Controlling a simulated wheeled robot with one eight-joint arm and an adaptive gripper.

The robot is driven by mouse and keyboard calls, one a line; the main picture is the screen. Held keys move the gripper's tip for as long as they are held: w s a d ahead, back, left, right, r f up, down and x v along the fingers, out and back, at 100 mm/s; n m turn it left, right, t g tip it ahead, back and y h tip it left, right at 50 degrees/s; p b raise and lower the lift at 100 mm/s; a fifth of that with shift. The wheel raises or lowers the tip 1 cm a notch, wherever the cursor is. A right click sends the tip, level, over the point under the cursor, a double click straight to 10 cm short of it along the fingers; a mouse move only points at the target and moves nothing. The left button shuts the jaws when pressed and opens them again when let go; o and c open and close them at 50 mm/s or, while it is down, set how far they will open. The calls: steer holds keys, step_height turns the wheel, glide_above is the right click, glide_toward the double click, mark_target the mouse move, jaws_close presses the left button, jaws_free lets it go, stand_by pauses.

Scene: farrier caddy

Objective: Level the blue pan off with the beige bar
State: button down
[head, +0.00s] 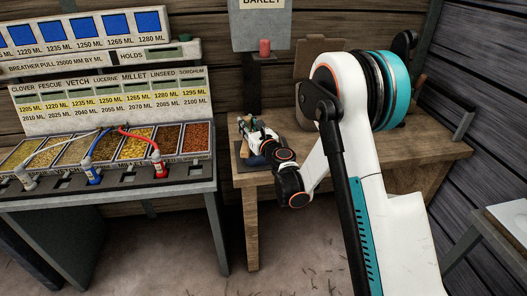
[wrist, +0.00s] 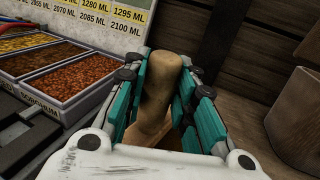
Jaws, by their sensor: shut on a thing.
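My gripper (wrist: 164,76) is shut on a tan, round-ended piece that looks like the beige bar (wrist: 160,88). The bar stands up between the teal finger pads in the wrist view, and its lower part is hidden by my gripper's body. In the head view my gripper (head: 245,128) is small, over the left end of the wooden bench. A small patch of blue (head: 256,161) shows just below it, probably the blue pan. My arm hides most of it, so its contents cannot be seen.
A rack of grain trays (head: 130,146) with hoses and labels stands left of the wooden bench (head: 405,158). In the wrist view the trays (wrist: 70,85) are close on the left.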

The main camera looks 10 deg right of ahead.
mark_target(247, 118)
steer(key=shift+a, duration=0.1)
stand_by(0.4)
steer(key=shift+a+r+p, duration=0.1)
steer(key=shift+r+p, duration=0.2)
steer(key=shift+r, duration=0.1)
steer(key=shift+r+p, duration=1.25)
steer(key=shift+r, duration=1.35)
steer(key=s+d+r+m+h, duration=0.2)
steer(key=s+d+h, duration=0.1)
steer(key=s+d, duration=0.2)
steer(key=s+d+r+m+t+h, duration=0.1)
steer(key=s+d+h, duration=0.1)
steer(key=s+d, duration=0.3)
steer(key=shift+s+d+r+m+h, duration=0.35)
steer(key=shift+d+r+m+h, duration=0.05)
steer(key=shift+d, duration=0.7)
